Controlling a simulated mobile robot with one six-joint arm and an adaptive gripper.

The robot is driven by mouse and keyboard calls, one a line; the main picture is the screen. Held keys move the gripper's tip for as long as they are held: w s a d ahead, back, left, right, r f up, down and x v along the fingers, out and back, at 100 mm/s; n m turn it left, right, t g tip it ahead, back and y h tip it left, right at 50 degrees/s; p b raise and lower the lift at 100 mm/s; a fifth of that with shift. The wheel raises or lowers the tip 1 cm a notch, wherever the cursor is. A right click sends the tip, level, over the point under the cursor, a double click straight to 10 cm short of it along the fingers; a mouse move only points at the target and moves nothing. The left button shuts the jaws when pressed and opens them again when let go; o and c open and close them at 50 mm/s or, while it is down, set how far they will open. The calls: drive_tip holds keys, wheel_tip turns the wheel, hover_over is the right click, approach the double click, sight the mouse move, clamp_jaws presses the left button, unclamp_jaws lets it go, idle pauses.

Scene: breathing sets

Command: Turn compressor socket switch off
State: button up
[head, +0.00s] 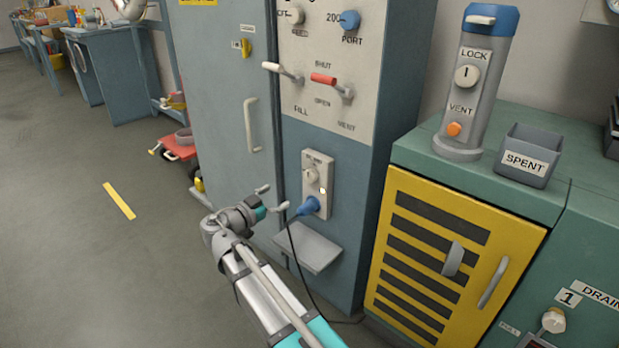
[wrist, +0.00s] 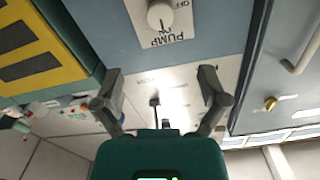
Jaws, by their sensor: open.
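The socket (head: 326,170) is a pale plate on the blue lower front of the tall cabinet. It carries a round cream switch knob (head: 311,175), a small lit spot and a plugged-in blue plug (head: 307,207) with a black cable. The knob's dark mark looks upright. In the wrist view, the knob (wrist: 160,15) shows at the top edge beside the word PUMP, partly cut off. My gripper (head: 272,199) is open and empty, left of and slightly below the socket, apart from it. In the wrist view, its fingers (wrist: 160,82) are spread wide.
A grey shelf (head: 308,248) juts out below the socket. Levers, one red (head: 325,79), stick out above. A tall door handle (head: 251,125) is to the left. A yellow louvred cabinet (head: 440,250) stands to the right. Floor at left is mostly clear.

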sight(309, 177)
drive_tip(key=x, duration=1.3)
drive_tip(key=shift+w+d, duration=0.1)
drive_tip(key=c, duration=1)
drive_tip(key=shift+d, duration=0.15)
drive_tip(key=shift+c, duration=0.7)
